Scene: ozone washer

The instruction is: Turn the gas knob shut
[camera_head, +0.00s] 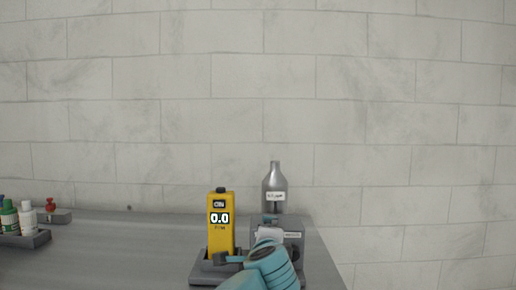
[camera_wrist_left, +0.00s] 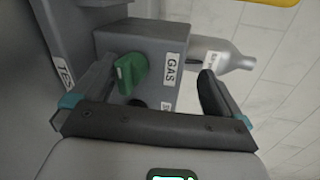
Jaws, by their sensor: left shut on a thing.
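The green gas knob (camera_wrist_left: 131,73) is on the face of a grey box (camera_wrist_left: 180,45) beside a GAS label. In the left wrist view it lies between the fingers of my left gripper (camera_wrist_left: 158,70), close to the left finger; the right finger looks farther off. My left gripper is shut on the knob with its fingers well apart, though the contact is not clear to see. In the head view my left gripper (camera_head: 245,252) is in front of the grey box (camera_head: 300,224) and hides the knob. My right gripper is not in view.
A yellow meter (camera_head: 221,238) reading 0.0 stands just left of the box. A grey bottle (camera_head: 274,182) stands behind it. Small bottles (camera_head: 28,215) in a tray are at the far left.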

